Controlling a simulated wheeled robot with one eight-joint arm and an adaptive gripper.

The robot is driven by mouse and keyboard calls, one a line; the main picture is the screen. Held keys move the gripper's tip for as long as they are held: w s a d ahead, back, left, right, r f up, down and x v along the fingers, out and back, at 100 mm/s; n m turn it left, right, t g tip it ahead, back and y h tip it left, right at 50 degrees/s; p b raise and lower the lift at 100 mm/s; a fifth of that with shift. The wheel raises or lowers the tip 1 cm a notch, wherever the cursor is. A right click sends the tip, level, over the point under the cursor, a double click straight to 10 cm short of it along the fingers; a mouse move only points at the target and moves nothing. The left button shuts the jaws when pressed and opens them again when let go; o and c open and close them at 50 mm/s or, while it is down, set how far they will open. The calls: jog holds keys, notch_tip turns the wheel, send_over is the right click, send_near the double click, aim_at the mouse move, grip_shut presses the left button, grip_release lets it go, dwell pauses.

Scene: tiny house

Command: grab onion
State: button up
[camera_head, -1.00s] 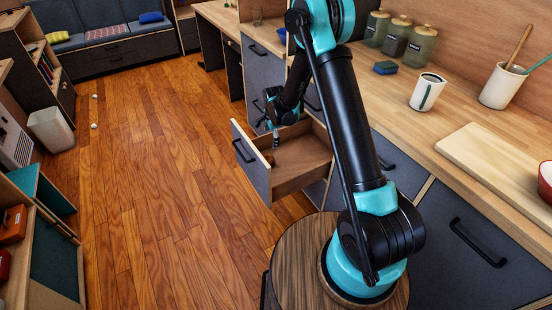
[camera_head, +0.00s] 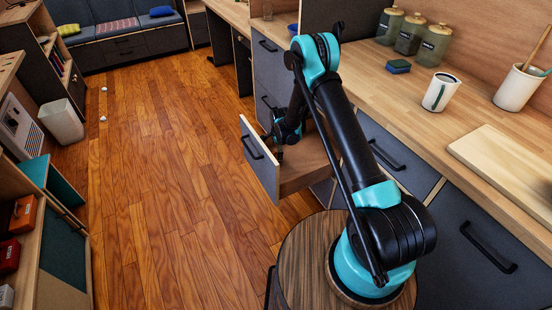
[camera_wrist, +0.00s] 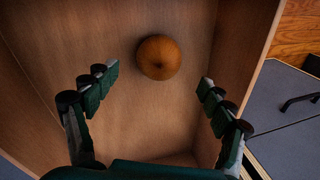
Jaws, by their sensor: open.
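The onion (camera_wrist: 159,57) is round and orange-brown and lies on the bottom of an open wooden drawer (camera_head: 300,167). In the wrist view it sits just beyond and between my fingertips, with nothing touching it. My gripper (camera_wrist: 155,84) is open and empty, its two dark green fingers spread on either side, inside or just above the drawer (camera_wrist: 140,125). In the head view my arm reaches down to the drawer, the gripper is mostly hidden, and the onion does not show.
The drawer's walls stand close around my fingers. The counter (camera_head: 405,100) above holds a white mug (camera_head: 440,92), a sponge (camera_head: 398,66), jars (camera_head: 410,33) and a cutting board (camera_head: 505,165). The wooden floor (camera_head: 160,180) to the left is mostly clear.

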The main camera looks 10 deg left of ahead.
aim_at(276, 156)
jog(key=shift+x, duration=3.05)
jog(key=shift+s, duration=0.1)
jog(key=shift+d, duration=0.1)
jog(key=c, duration=1.3)
jog(key=shift+r, duration=0.1)
